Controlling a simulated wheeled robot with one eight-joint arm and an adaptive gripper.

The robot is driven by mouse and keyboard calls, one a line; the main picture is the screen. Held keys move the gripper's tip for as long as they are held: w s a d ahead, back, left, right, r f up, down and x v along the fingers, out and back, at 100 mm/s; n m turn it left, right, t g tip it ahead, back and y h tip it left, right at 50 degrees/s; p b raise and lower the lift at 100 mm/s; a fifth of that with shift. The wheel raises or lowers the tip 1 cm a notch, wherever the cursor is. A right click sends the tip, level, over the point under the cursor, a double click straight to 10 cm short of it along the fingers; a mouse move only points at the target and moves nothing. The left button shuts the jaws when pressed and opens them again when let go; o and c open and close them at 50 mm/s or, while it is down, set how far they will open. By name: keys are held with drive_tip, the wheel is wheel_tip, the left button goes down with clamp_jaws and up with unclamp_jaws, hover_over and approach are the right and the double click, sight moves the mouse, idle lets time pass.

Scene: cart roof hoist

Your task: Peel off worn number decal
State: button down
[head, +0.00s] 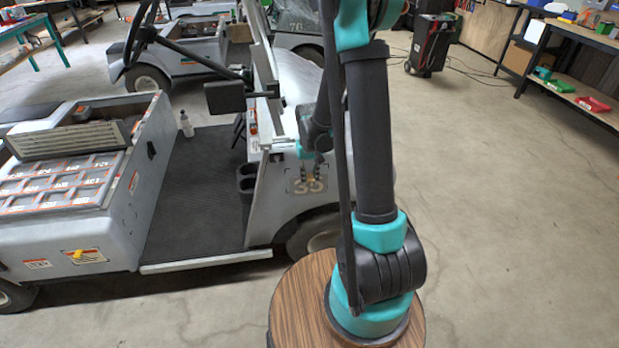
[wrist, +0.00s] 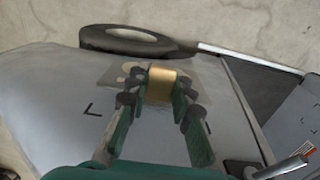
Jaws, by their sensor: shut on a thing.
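The worn number decal (head: 296,187) is a greyish patch with faded tan digits, perhaps 39, on the pale side panel (head: 275,208) of the cart. My gripper (head: 313,177) is at its upper right part. In the wrist view my gripper (wrist: 161,88) is shut on a tan-gold curled piece of the decal (wrist: 161,76), which stands up between the fingertips. The decal's grey backing patch lies around the fingertips, against the panel (wrist: 55,95). The fingers hide part of the digits. Dark corner marks show on the panel beside the fingers.
The cart's front wheel (head: 315,232) is below the panel. A mirror (head: 226,97) and windshield frame stand left of my arm. A spray bottle (head: 186,124) stands on the cart floor. The floor (head: 500,220) at right is clear.

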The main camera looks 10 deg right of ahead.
drive_tip(key=s, duration=0.5)
drive_tip(key=shift+s, duration=0.3)
idle(0.4)
